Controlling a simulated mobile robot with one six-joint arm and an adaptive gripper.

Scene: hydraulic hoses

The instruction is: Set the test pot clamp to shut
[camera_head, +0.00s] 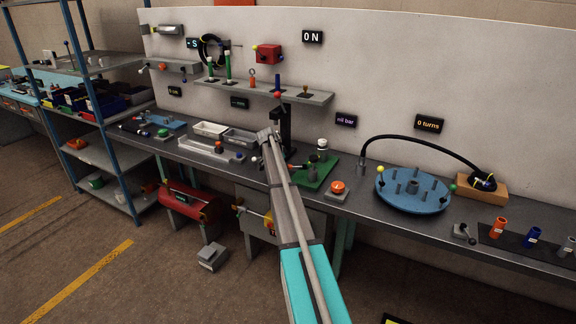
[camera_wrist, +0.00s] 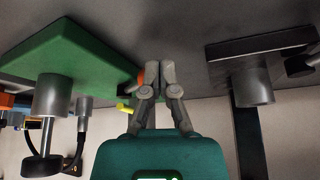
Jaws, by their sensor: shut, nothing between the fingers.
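The green base plate (camera_head: 318,176) lies on the bench right of my arm, with a small fitting with a white top (camera_head: 322,144) on it. I take this to be the test pot, but cannot be sure. In the wrist view, upside down, the green plate (camera_wrist: 75,50) carries a grey cylinder (camera_wrist: 52,95) with a dark round knob. A yellow-tipped lever (camera_wrist: 125,107) shows beside the plate, perhaps the clamp; its setting cannot be told. My gripper (camera_wrist: 153,66) is shut and empty, beside the plate's edge. In the head view my arm hides the gripper's fingers.
A black upright stand (camera_head: 285,125) rises close behind my arm's end. An orange button (camera_head: 338,187) sits right of the green plate. A blue round plate (camera_head: 405,205) with pegs and a black hose is further right. Grey trays (camera_head: 240,137) stand to the left.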

